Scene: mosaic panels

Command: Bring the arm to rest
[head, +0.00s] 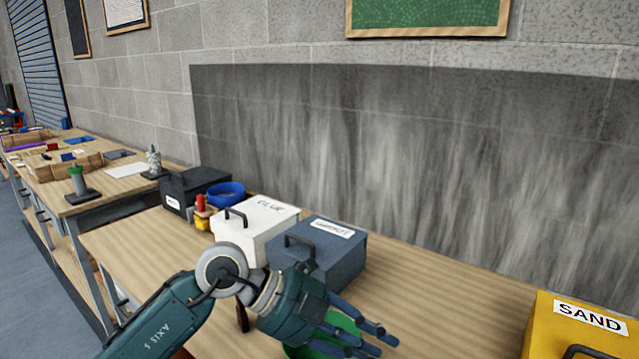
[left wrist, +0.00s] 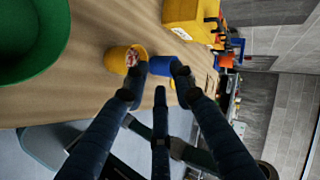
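My left arm reaches in from the bottom left over the workbench (head: 440,287). Its gripper (head: 384,340) is low over the bench, in front of the dark grey-blue lidded box. The dark fingers are spread apart with nothing visible between them. In the left wrist view the gripper (left wrist: 159,78) also shows its fingers apart and empty. A green bowl (head: 345,322) sits on the bench, partly hidden by the hand; it shows at the top left of the left wrist view (left wrist: 30,45). My right gripper is not in view.
A white GLUE box (head: 252,236), a grey-blue box (head: 335,262), a black box (head: 180,195) and a blue bowl (head: 226,192) stand along the bench. A yellow SAND box (head: 550,325) is at the right. A yellow cup (left wrist: 117,60) shows beyond the fingers. Bench between grey-blue and SAND boxes is clear.

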